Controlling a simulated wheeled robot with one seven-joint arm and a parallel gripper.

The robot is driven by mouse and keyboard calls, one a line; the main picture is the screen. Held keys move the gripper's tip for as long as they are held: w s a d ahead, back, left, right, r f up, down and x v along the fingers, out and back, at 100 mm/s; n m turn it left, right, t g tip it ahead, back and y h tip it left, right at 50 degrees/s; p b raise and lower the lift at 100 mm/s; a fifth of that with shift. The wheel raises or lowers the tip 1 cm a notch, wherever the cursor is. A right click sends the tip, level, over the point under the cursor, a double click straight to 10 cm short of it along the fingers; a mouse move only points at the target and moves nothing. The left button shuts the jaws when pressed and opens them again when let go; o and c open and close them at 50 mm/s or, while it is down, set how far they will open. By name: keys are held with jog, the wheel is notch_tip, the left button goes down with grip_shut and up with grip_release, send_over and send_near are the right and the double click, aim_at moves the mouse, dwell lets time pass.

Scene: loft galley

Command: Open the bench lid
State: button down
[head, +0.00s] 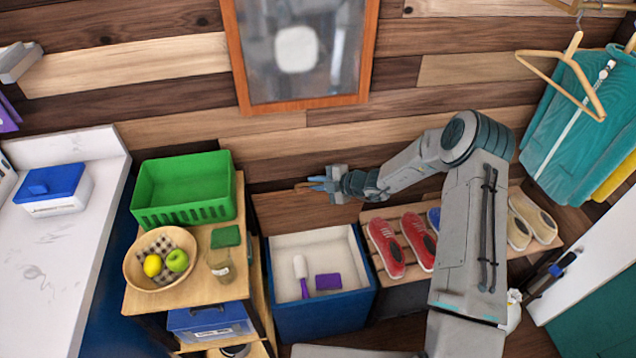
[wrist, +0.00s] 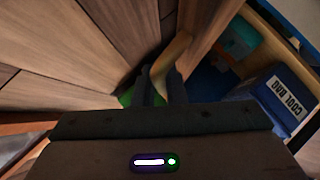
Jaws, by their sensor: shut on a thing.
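The bench (head: 325,307) is a blue box with a white inside, standing below the wall mirror. Its wooden lid (head: 290,214) is raised and stands steeply at the back, close to the plank wall. The inside is in plain view, with a white and purple brush (head: 301,275) and a purple block (head: 328,281) on its floor. My gripper (head: 313,184) is at the lid's top edge, shut on a thin wooden part there. In the wrist view the fingers (wrist: 160,90) close around a pale wooden strip (wrist: 176,55); the exact contact is dark.
A wooden shelf cart left of the bench holds a green crate (head: 185,188), a fruit bowl (head: 160,259) and a blue cool bag (head: 210,320). A slatted rack with red shoes (head: 386,248) stands right of the bench. A mirror (head: 300,50) hangs above.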

jog(key=shift+a, duration=0.1)
jog(key=c, duration=1.5)
grip_release()
jog(key=shift+s, duration=0.1)
jog(key=b+v, duration=0.1)
jog(key=v, duration=1.3)
